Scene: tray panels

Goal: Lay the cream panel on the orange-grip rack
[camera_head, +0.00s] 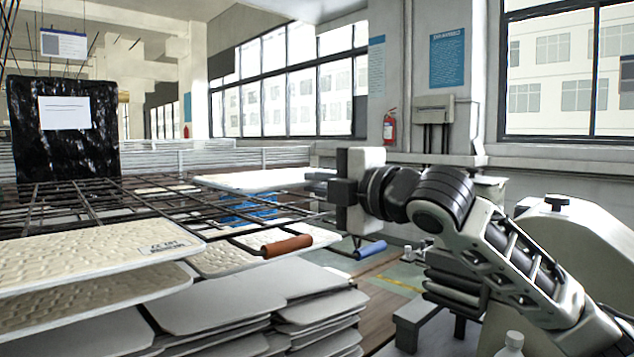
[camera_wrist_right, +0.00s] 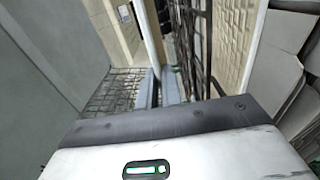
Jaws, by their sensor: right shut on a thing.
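A cream panel (camera_head: 250,180) is held level above the wire racks in the head view. My right gripper (camera_head: 320,182) is shut on its right edge. In the right wrist view the fingers (camera_wrist_right: 160,88) pinch the cream panel (camera_wrist_right: 150,32), which shows nearly edge-on. The orange grip (camera_head: 287,245) sticks out at the right end of the wire racks, below and in front of the held panel. Which wire shelf (camera_head: 120,205) it belongs to is hard to tell, as the bars overlap. My left gripper is not in view.
A blue grip (camera_head: 370,250) is right of the orange one. Other cream panels lie at the front left, one with a label (camera_head: 165,248), and one under the orange grip (camera_head: 220,260). Grey panels (camera_head: 235,300) are stacked below. A black board (camera_head: 65,145) stands at the back left.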

